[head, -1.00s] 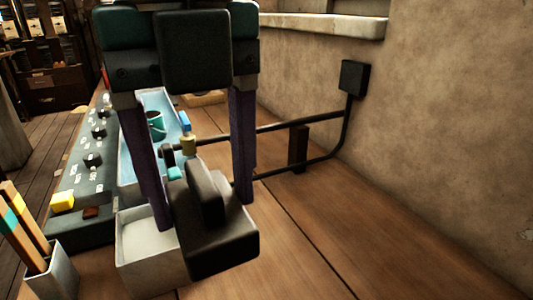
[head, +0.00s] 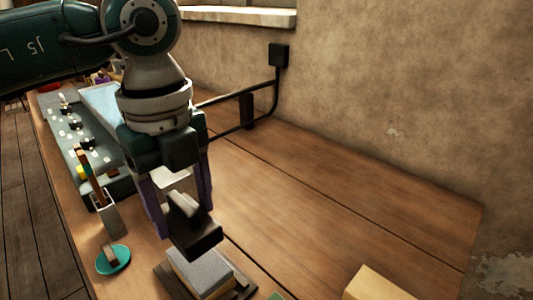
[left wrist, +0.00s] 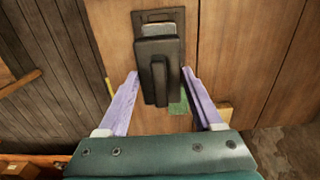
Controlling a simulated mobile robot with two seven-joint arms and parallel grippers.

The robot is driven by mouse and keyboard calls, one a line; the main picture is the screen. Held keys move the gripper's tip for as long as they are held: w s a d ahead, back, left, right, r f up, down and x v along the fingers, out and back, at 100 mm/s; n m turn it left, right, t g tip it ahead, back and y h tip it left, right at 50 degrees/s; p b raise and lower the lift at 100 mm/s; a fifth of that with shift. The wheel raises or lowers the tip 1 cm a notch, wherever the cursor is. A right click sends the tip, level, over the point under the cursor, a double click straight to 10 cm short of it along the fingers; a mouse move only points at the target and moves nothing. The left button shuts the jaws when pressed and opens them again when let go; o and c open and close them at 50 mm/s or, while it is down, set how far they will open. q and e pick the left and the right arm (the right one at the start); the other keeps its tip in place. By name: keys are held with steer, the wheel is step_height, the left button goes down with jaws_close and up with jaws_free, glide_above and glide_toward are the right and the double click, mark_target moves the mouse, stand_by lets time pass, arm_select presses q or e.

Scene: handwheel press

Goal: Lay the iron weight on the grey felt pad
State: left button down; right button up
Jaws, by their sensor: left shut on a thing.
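The iron weight (head: 190,228) is a dark block with a raised grip on top. My left gripper (head: 182,212) is shut on it, with one purple finger at each side. The weight also shows between the fingers in the left wrist view (left wrist: 158,72). The grey felt pad (head: 205,270) lies on a dark brown base just below and in front of the weight in the head view. In the left wrist view the weight covers part of the pad (left wrist: 158,28). Whether weight and pad touch cannot be told. My right gripper is not in view.
A teal dish (head: 113,259) and a holder with sticks (head: 105,213) stand left of the pad. A control panel (head: 75,135) is further back. A pale wooden block (head: 375,284) is at front right. The table's middle right is bare.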

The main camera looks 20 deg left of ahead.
arm_select(q)
steer(key=shift+w+f+b, duration=0.1)
steer(key=shift+f+b, duration=0.3)
steer(key=shift+f, duration=0.05)
steer(key=shift+f+b, duration=2.3)
steer(key=shift+f, duration=0.4)
steer(key=shift+f, duration=0.1)
jaws_free()
